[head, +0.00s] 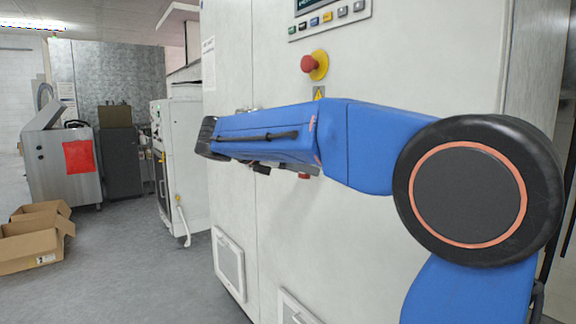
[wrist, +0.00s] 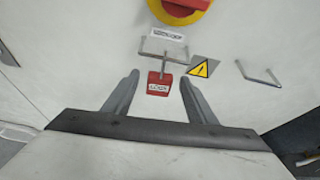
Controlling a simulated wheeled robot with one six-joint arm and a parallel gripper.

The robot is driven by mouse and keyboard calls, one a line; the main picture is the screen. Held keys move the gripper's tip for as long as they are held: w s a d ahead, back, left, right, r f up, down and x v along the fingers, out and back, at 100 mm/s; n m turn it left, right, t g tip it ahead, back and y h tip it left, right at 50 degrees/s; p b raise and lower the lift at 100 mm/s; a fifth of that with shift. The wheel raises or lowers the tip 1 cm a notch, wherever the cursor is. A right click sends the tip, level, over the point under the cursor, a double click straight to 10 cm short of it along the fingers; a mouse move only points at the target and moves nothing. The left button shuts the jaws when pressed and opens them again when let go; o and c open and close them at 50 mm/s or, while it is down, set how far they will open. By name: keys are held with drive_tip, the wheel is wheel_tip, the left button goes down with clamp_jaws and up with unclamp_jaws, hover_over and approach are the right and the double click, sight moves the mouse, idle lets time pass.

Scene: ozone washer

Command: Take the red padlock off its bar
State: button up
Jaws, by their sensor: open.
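The red padlock (wrist: 159,78) hangs from a thin metal bar (wrist: 164,53) on the white cabinet front in the wrist view. It has a white label on its body. My gripper (wrist: 159,86) is open, with one finger to the left and one to the right of the padlock, and I see no contact. How deep the fingertips reach beside it I cannot tell. In the head view, my blue arm hides the bar; a small red thing (head: 304,176) shows below it, and I cannot tell what it is.
A red and yellow stop button (wrist: 182,8) sits just above the bar. A yellow warning triangle (wrist: 202,68) and a metal handle (wrist: 258,74) are to the right. In the head view, cardboard boxes (head: 35,240) lie at the left; the grey floor (head: 130,270) between is clear.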

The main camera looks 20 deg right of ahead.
drive_tip(key=shift+x, duration=1.1)
drive_tip(key=shift+c, duration=0.4)
drive_tip(key=c, duration=1.1)
drive_tip(key=shift+r, duration=0.15)
drive_tip(key=shift+r, duration=0.9)
